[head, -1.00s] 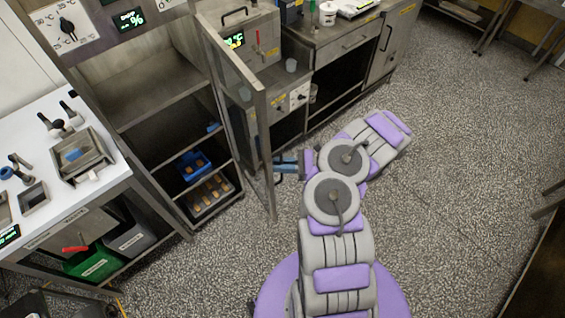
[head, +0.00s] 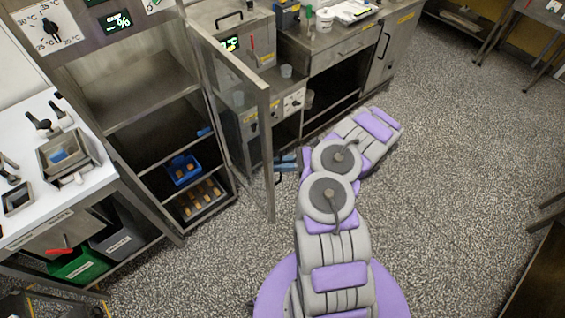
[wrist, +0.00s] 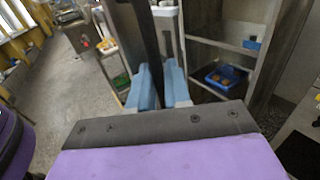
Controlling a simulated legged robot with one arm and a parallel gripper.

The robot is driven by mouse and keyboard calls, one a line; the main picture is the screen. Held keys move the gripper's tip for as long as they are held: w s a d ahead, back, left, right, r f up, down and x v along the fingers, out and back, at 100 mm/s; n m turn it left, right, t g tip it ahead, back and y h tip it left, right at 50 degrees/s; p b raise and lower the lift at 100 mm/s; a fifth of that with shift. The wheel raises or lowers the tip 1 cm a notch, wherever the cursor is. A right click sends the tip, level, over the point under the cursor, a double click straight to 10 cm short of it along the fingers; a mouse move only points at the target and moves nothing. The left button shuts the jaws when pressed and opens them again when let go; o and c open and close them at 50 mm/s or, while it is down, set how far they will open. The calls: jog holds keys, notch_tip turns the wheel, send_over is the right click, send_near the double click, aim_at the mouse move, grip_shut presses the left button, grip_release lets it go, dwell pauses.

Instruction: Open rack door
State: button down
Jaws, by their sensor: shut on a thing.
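The rack door (head: 232,105), a glazed panel in a metal frame, stands swung out from the rack (head: 150,90) in the head view. The rack's front is uncovered, showing a blue bin (head: 184,169) and a tray of brown pieces (head: 202,200) on its lower shelves. My gripper (head: 285,165) is at the door's outer edge, at the handle. In the wrist view, the blue fingers of my gripper (wrist: 160,88) are close together at the door's edge (wrist: 137,35). The handle itself is mostly hidden between the fingers.
A white-topped counter (head: 95,180) with metal tins stands left of the rack. A steel bench (head: 340,55) with a drawer and dark open space stands behind the door. Speckled floor (head: 450,180) is clear to the right.

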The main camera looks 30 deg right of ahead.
jog(key=c, duration=1.5)
grip_release()
jog(key=shift+w+d+r, duration=0.1)
jog(key=shift+w+d, duration=0.05)
jog(key=shift+o, duration=0.8)
jog(key=shift+w+d, duration=0.15)
jog(key=shift+d, duration=0.15)
jog(key=v, duration=1.7)
jog(key=shift+d+f+b, duration=0.3)
jog(key=shift+d+f, duration=0.1)
jog(key=shift+f, duration=0.05)
